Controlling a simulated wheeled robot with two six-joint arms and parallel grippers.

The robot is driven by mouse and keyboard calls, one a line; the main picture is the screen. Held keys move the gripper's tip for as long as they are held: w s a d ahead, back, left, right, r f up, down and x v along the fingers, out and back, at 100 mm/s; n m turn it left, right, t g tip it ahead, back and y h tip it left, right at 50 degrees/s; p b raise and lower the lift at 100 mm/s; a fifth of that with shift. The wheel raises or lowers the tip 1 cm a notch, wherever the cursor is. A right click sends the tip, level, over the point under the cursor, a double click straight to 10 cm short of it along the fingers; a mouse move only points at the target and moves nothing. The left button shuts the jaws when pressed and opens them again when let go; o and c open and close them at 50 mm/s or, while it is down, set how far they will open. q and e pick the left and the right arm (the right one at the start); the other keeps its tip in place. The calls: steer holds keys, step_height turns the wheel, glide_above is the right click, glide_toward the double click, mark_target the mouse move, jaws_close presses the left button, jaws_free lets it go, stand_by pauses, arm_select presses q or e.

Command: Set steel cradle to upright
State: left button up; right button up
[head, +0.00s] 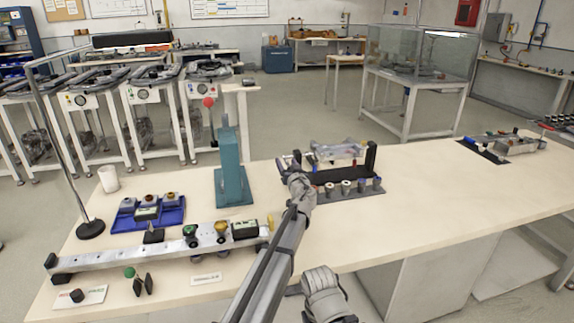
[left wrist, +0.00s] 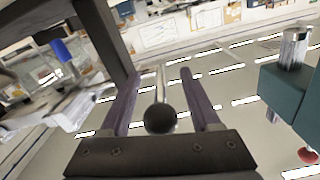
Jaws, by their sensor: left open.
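My left gripper (head: 294,164) reaches across the table to the left end of a black stand with dark upright posts (head: 371,158). In the left wrist view its two purple-grey fingers (left wrist: 160,78) are open. A shiny metal rod with a dark ball knob (left wrist: 159,118) shows between the fingers; I cannot tell whether they touch it. A pale metallic, partly clear piece (head: 338,150) lies low behind the black stand. It may be the steel cradle, but I cannot tell for sure. My arm and gripper hide the stand's left end.
A teal press (head: 231,170) with a red knob stands left of the gripper. A row of small cylinders (head: 346,187) stands before the black stand. A blue tray (head: 176,216) and a long metal rail (head: 100,262) lie at left. The table is clear at right centre.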

arm_select(q)
jaws_close()
stand_by(0.4)
stand_by(0.9)
